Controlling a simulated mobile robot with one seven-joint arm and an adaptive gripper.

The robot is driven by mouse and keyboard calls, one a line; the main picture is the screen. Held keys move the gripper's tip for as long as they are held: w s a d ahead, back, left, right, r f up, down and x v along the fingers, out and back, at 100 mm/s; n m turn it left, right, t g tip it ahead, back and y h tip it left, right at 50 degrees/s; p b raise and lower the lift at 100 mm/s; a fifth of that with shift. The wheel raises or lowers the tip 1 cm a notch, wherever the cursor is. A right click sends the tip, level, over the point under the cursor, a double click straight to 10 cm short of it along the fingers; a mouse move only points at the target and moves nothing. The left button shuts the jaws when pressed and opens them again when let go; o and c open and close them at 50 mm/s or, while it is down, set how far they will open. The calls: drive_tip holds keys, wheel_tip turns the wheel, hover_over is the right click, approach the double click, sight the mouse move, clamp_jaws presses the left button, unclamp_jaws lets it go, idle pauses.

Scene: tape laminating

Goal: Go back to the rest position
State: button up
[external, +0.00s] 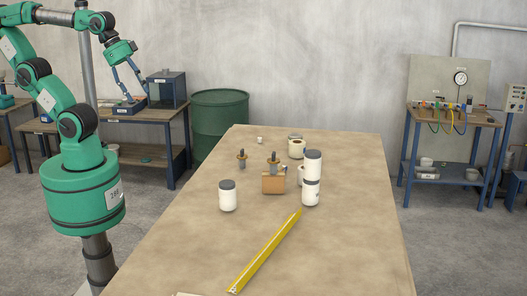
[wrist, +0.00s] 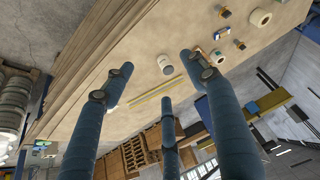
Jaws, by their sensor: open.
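My gripper (external: 129,82) hangs high at the upper left of the external view, off the table's left side. Its slim blue fingers are spread and empty. In the wrist view the fingers of my gripper (wrist: 157,72) stand wide apart with nothing between them. The table (external: 345,240) holds a yellow bar (external: 265,252) lying lengthwise. A white jar with a grey lid (external: 227,198) stands alone. Two white jars (external: 312,178) are stacked at the right. A brown box (external: 273,184) stands between them, with a dark-topped object (external: 273,161) at its top.
A similar dark-topped object (external: 241,157), a tape roll (external: 296,150) and a small white piece (external: 260,140) are farther back on the table. A green drum (external: 220,125) and a workbench (external: 140,115) stand behind. The table's right side is clear.

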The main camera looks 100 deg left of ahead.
drive_tip(key=shift+f, duration=0.1)
wheel_tip(320, 180, down, 16)
drive_tip(key=b, duration=1.6)
drive_tip(key=shift+f+b, duration=0.2)
drive_tip(key=shift+b, duration=0.15)
